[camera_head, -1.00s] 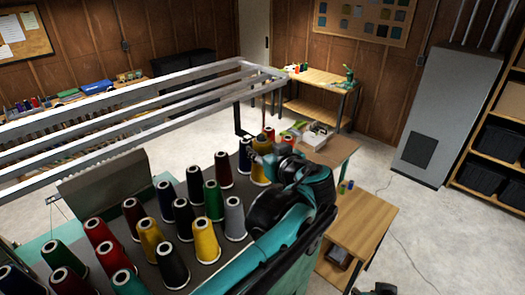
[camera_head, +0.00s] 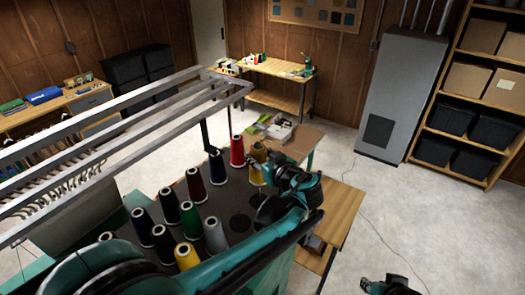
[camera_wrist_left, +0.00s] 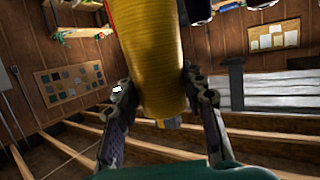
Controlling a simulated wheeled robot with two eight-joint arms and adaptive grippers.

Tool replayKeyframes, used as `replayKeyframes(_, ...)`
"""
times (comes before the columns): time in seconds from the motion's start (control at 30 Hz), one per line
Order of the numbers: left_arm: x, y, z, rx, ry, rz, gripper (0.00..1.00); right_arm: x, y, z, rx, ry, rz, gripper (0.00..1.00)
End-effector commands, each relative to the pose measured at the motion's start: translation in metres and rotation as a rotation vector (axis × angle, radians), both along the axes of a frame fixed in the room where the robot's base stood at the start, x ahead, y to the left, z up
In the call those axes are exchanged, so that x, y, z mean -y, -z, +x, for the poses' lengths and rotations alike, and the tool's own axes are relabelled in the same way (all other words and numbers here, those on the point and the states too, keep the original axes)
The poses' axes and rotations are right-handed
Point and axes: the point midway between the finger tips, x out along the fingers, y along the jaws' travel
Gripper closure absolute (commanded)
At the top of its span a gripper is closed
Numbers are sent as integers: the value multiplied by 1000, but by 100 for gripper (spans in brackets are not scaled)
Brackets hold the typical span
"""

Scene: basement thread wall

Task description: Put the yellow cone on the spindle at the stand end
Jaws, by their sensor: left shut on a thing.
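My left gripper (camera_head: 268,172) is at the far right end of the cone stand (camera_head: 205,210), shut on a yellow cone. In the left wrist view, the yellow cone (camera_wrist_left: 153,65) sits between the two fingers (camera_wrist_left: 160,105), with its narrow end towards me. In the head view my gripper partly covers it, and I cannot tell whether its base touches the stand or a spindle. A red cone (camera_head: 237,151) stands just left of it. Another yellow cone (camera_head: 187,256) stands near the front.
Bare dark round spots (camera_head: 240,222) show on the stand. Metal rails (camera_head: 130,120) run above its left side. A wooden table (camera_head: 340,215) is on the right.

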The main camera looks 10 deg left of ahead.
Motion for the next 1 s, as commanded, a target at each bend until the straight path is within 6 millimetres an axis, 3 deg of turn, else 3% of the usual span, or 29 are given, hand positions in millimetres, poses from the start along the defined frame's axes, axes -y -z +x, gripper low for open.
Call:
replayKeyframes(0.7, 1, 77, 0, 0, 1, 0, 93, 0, 52, 0, 0, 0, 0, 72)
replayKeyframes(1.0, 1, 96, 0, 0, 1, 0, 93, 0, 68, 0, 0, 0, 0, 72)
